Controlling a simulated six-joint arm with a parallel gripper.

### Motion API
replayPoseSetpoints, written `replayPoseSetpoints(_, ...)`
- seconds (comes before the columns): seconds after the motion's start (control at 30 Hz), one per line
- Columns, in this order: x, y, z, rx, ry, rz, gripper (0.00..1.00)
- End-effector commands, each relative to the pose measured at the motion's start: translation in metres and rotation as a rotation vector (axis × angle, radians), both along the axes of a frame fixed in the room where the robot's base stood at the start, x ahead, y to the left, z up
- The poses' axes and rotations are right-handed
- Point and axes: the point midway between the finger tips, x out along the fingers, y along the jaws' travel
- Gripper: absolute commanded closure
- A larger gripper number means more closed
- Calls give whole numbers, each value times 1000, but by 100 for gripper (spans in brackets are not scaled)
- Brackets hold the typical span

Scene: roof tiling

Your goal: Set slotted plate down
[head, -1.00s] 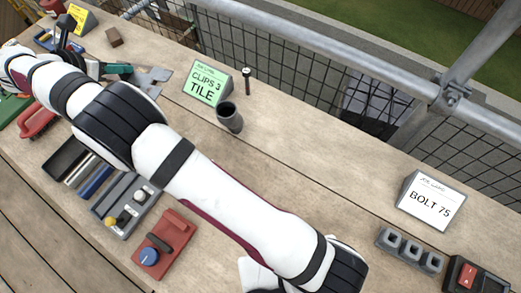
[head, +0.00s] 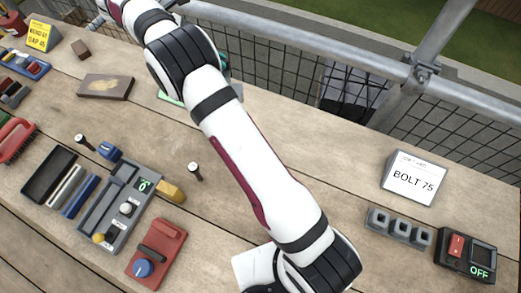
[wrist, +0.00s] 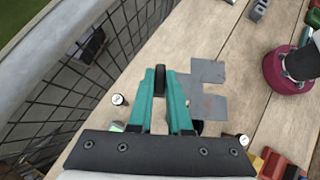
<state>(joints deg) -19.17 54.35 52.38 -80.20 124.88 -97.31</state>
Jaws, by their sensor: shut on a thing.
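The slotted plate (wrist: 208,106) is a flat grey piece with notched edges, seen in the wrist view just right of my fingertips. My gripper (wrist: 160,82) has teal fingers closed together, with a dark piece between their tips. The plate extends rightward from the fingers over the wooden bench; the exact grip point is hidden. I cannot tell whether the plate touches the bench. In the head view, my arm hides the plate and nearly all of the gripper; only a bit of teal shows beside the arm.
The wooden bench (head: 300,145) has a clear middle right of my arm. A wire fence with metal rails runs behind it. Upright bolts, one black with a pale top (head: 195,171), stand near the arm. A grey control tray (head: 120,208), brown board (head: 105,87) and BOLT 75 sign (head: 413,178) lie around.

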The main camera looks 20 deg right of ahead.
Motion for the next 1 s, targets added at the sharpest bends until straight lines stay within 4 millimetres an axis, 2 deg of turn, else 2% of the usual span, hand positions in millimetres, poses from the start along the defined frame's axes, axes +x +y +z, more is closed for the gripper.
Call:
replayPoseSetpoints(0.03, -12, -23, -2, -1, 1, -135, 100)
replayPoseSetpoints(0.2, -64, -84, -5, -1, 1, -642, 100)
replayPoseSetpoints(0.4, -137, -132, -2, 1, 6, -1317, 100)
replayPoseSetpoints(0.53, -182, -146, 3, 5, 5, -1759, 100)
replayPoseSetpoints(0.7, -227, -150, 12, 5, -1, -2290, 100)
replayPoseSetpoints(0.83, -250, -148, 19, 6, -3, -2648, 100)
replayPoseSetpoints(1.0, -267, -143, 28, 6, -6, -3009, 100)
